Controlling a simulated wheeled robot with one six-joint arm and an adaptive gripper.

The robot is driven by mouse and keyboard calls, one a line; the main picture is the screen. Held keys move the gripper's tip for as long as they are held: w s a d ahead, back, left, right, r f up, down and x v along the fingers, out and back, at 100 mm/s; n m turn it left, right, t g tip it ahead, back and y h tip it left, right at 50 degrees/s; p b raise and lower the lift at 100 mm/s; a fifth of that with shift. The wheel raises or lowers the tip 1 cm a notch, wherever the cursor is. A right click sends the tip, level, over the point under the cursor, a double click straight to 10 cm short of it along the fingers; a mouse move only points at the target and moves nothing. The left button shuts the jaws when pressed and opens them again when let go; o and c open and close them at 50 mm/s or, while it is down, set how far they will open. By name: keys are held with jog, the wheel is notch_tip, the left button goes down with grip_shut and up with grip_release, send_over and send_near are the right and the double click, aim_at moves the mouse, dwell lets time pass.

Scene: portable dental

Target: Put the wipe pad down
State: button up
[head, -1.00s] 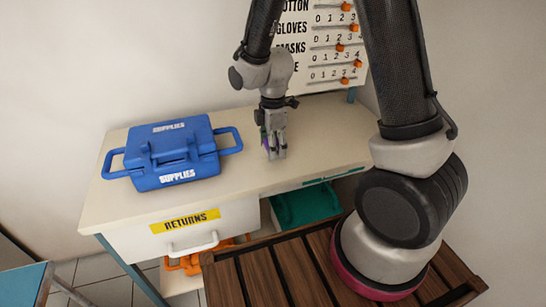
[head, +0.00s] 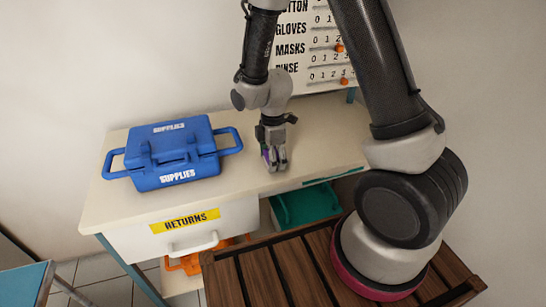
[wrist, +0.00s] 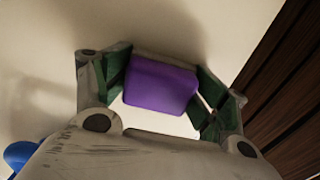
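The wipe pad (wrist: 160,86) is a purple block between my two fingers in the wrist view. Both green-lined fingertips lie against its sides, so my gripper (head: 275,166) looks shut on it. In the head view my gripper points down, low over the cream tabletop (head: 325,145), right of the blue supplies case. Only a small bit of purple (head: 266,155) shows there. I cannot tell whether the pad's underside touches the tabletop.
The blue supplies case (head: 172,155) with side handles stands on the left of the table. Below are the returns drawer (head: 185,235) and a green tray (head: 305,205). A counter board (head: 320,50) is behind. The tabletop around my gripper is clear.

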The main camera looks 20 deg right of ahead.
jog(key=shift+o, duration=0.9)
jog(key=shift+f, duration=0.35)
jog(key=shift+r, duration=0.1)
jog(key=shift+r, duration=0.4)
notch_tip(320, 180, up, 13)
jog(key=s+d+r+m+t, duration=0.2)
jog(key=s+d+r+m, duration=0.3)
jog(key=d+r+m, duration=0.4)
jog(key=s+d+r+m+t, duration=0.1)
jog(key=s+d+r+m, duration=0.2)
jog(key=s, duration=0.4)
jog(key=s+d+r+m+t, duration=0.1)
jog(key=s+d+r+m, duration=0.2)
jog(key=s+r+m, duration=0.2)
jog(key=shift+s+m, duration=0.5)
jog(key=shift+s, duration=0.5)
